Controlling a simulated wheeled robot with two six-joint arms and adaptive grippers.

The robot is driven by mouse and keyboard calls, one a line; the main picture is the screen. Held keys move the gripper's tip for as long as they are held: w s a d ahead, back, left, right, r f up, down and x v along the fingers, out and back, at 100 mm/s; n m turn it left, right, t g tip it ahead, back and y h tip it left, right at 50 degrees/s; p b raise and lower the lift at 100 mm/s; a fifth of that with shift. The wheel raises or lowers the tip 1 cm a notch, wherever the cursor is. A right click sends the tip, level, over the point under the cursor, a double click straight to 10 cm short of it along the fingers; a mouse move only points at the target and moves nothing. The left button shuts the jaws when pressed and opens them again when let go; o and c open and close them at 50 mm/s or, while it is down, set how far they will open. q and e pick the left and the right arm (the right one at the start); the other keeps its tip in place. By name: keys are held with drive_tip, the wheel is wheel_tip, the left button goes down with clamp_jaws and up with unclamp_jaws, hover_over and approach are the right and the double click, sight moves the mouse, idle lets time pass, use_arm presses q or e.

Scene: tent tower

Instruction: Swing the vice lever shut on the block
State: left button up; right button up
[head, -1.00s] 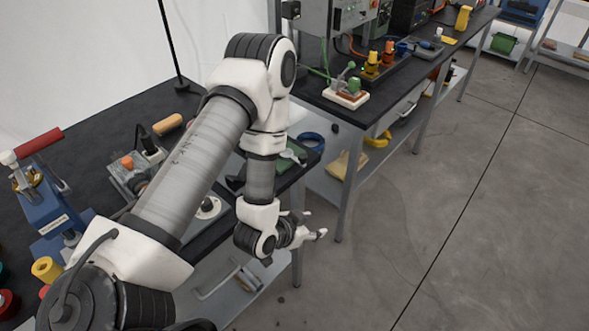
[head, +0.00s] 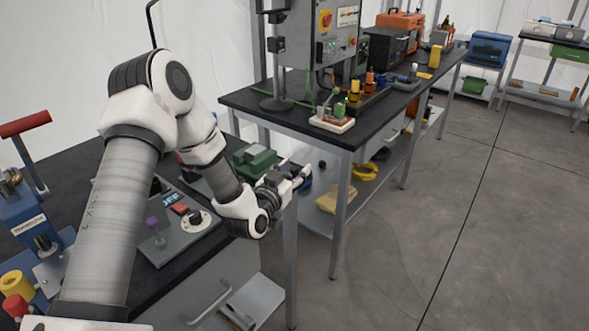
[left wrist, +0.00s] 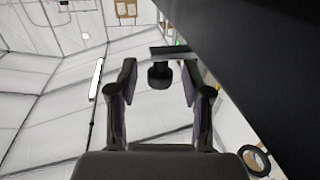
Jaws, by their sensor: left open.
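A green vice-like fixture (head: 255,158) stands at the far right end of the near bench, partly hidden by my left arm. I cannot make out its lever or a block in it. My left gripper (head: 301,177) is just right of this fixture, by the bench end, and its fingers point right. In the left wrist view my left gripper (left wrist: 162,92) is open, its two fingers well apart. A dark knob-like part with a flat grey bar (left wrist: 161,74) shows between them; I cannot tell what it belongs to. My right gripper is not in view.
A blue press with a red handle (head: 25,124) stands at the left. A grey panel with knobs (head: 180,235) lies on the near bench. A second bench (head: 350,139) carries a white-based device with green parts (head: 332,120). The floor (head: 430,230) at right is clear.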

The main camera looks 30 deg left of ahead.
use_arm(q)
drive_tip(key=shift+w, duration=0.3)
drive_tip(key=shift+s, duration=0.1)
clamp_jaws()
drive_tip(key=shift+s+m+h+p, duration=0.2)
drive_tip(key=shift+m+h+p, duration=0.15)
drive_tip(key=shift+h, duration=0.25)
unclamp_jaws()
